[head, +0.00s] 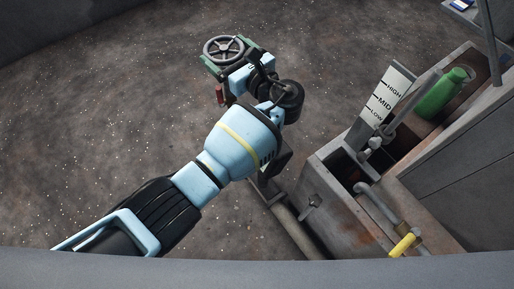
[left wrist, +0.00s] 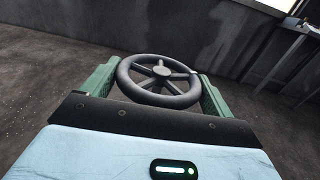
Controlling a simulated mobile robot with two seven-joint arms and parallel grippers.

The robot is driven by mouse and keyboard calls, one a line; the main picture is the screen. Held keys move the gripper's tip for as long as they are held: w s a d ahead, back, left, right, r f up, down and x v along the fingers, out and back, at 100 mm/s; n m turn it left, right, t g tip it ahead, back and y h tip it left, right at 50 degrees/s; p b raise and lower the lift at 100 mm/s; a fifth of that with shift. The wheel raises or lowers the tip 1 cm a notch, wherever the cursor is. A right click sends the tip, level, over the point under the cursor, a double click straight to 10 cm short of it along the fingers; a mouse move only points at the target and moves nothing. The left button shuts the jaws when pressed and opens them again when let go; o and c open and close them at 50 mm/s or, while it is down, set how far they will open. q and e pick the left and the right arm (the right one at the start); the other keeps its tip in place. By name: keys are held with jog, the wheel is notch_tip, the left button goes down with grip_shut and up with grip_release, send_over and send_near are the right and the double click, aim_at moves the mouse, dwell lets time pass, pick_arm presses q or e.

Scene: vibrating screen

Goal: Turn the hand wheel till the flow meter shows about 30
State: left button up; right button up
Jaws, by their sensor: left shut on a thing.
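The grey spoked hand wheel (head: 224,48) is at the top centre of the head view. It also shows in the left wrist view (left wrist: 160,72), between my green fingers. My left gripper (head: 232,59) is shut on the wheel, with one finger on each side of its rim. The wheel's mount below is mostly hidden by the gripper and arm. I see no flow meter with a number that I can read. My right gripper is in neither view.
A white board (head: 386,92) marked HIGH, MID and LOW stands on the machine at right. Near it are a green bottle (head: 440,92) and a yellow handle (head: 403,244). A pipe (head: 297,226) runs along the machine's left foot. The floor left of my arm is clear.

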pick_arm(q)
jog(key=shift+r, duration=0.1)
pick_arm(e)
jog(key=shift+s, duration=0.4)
pick_arm(q)
jog(key=o, duration=0.6)
jog(key=shift+c, duration=0.2)
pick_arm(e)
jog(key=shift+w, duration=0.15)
pick_arm(q)
jog(key=shift+f, duration=0.35)
jog(key=shift+f+b, duration=0.5)
jog(key=shift+f, duration=0.4)
jog(key=shift+f+b, duration=0.85)
jog(key=shift+f, duration=1.05)
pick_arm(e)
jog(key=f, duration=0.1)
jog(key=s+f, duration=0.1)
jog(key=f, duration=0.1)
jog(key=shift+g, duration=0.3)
